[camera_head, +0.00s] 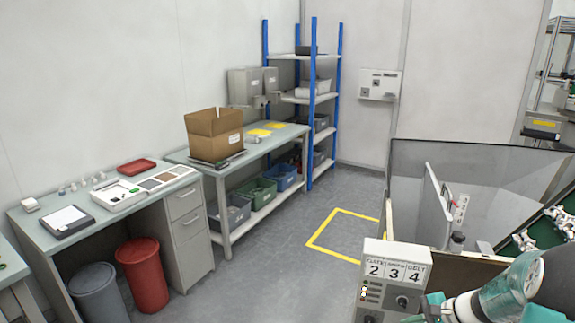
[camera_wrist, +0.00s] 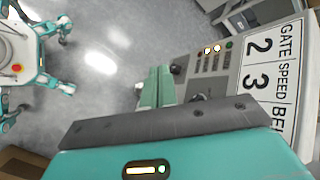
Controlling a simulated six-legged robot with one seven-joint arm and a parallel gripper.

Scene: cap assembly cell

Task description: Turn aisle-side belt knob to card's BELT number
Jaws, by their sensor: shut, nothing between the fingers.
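A grey control box (camera_head: 385,282) stands at the lower right of the head view. Its card (camera_head: 394,270) reads GATE 2, SPEED 3, BELT 4. A dark knob (camera_head: 402,301) is on the face below the card, and another knob (camera_head: 368,319) is at the bottom left, partly cut off. In the wrist view the card (camera_wrist: 271,73) is cut at BELT; one dark knob (camera_wrist: 178,68) sticks out near the fingertips and another (camera_wrist: 199,98) is partly hidden. My gripper (camera_wrist: 156,87) is shut and empty beside the box. I cannot tell whether it touches a knob.
Small lights and switches (camera_wrist: 213,50) line the box face. A clear-walled machine (camera_head: 455,185) with a green belt of white parts (camera_head: 530,240) stands behind the box. A bench with a cardboard box (camera_head: 214,134) is left. Grey floor inside yellow tape (camera_head: 345,235) is free.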

